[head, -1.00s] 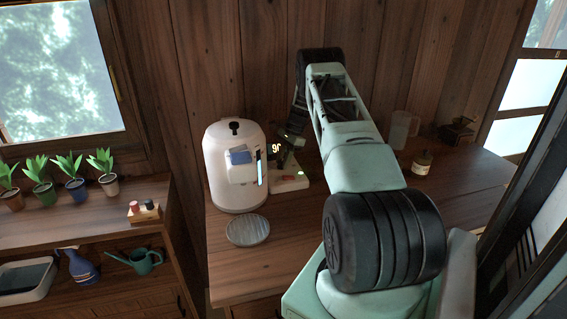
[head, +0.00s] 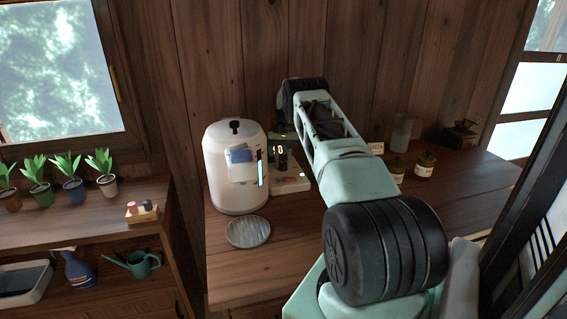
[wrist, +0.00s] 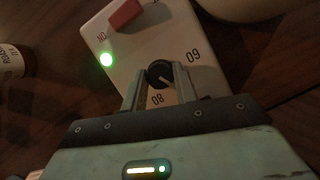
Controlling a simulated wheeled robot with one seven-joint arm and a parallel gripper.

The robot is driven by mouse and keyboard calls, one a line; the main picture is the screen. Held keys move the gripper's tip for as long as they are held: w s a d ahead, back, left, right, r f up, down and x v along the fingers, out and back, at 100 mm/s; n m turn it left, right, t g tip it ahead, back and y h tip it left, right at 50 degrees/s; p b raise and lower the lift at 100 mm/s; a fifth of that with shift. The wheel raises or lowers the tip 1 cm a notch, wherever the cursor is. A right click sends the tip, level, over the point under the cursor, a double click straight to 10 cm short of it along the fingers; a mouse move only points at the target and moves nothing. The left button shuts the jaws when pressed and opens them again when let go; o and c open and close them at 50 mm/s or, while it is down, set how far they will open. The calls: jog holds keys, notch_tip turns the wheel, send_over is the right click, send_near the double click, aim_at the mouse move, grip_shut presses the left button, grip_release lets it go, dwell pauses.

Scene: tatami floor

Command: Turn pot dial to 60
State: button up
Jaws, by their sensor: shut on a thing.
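The pot (head: 233,170) is a white, rounded appliance with a black top knob, standing on the counter. I cannot tell exactly where the dial points.
A red switch (wrist: 125,14) and a lit green lamp (wrist: 106,60) are on the base. A round grey plate (head: 248,232) lies before the pot. Jars (head: 424,164), a clear pitcher (head: 403,133) and a grinder (head: 460,134) stand right of my arm. The counter's front is mostly clear.

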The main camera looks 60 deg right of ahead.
jog(key=n+g+h, duration=0.1)
jog(key=n, duration=0.2)
jog(key=n+h, duration=0.1)
jog(key=n, duration=0.2)
jog(key=shift+w+a+r+n+g, duration=0.1)
jog(key=shift+w+a+n+g, duration=0.05)
jog(key=shift+n+g, duration=0.2)
jog(key=n+h+p, duration=0.1)
jog(key=n+h, duration=0.1)
jog(key=n, duration=0.4)
jog(key=shift+a, duration=0.15)
jog(key=o, duration=1)
jog(key=p+v, duration=0.2)
jog(key=v, duration=0.3)
jog(key=p+v, duration=0.3)
jog(key=v, duration=0.3)
jog(key=p+v, duration=0.3)
jog(key=v, duration=0.3)
jog(key=shift+w+a+r, duration=0.1)
jog(key=shift+w+a, duration=0.15)
jog(key=shift+a, duration=0.1)
